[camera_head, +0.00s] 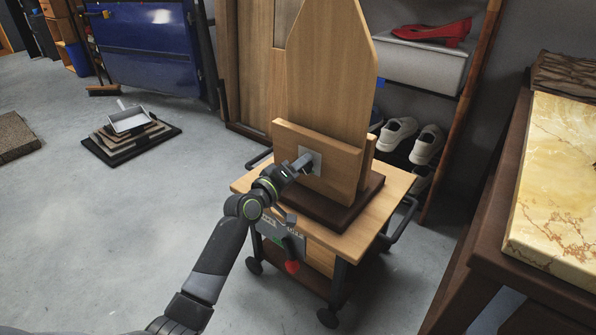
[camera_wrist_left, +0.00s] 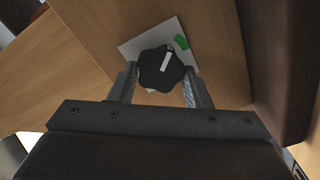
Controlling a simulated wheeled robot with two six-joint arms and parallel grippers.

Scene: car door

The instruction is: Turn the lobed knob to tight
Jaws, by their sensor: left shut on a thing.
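The lobed knob (camera_wrist_left: 160,68) is black with a white pointer mark and sits on a pale square plate (camera_wrist_left: 132,47) with a green mark (camera_wrist_left: 181,41) at its edge. The plate (camera_head: 314,158) is fixed to the front board of a wooden stand (camera_head: 330,100). My left gripper (camera_head: 304,163) reaches the plate from the front left. In the left wrist view its two fingers (camera_wrist_left: 160,90) are on either side of the knob, shut on it. The white pointer lies to the left of the green mark. In the head view the gripper hides the knob. My right gripper is not in view.
The stand is on a wheeled wooden cart (camera_head: 362,232). A marble-topped table (camera_head: 555,190) stands at the right. Grey floor at the left is mostly clear.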

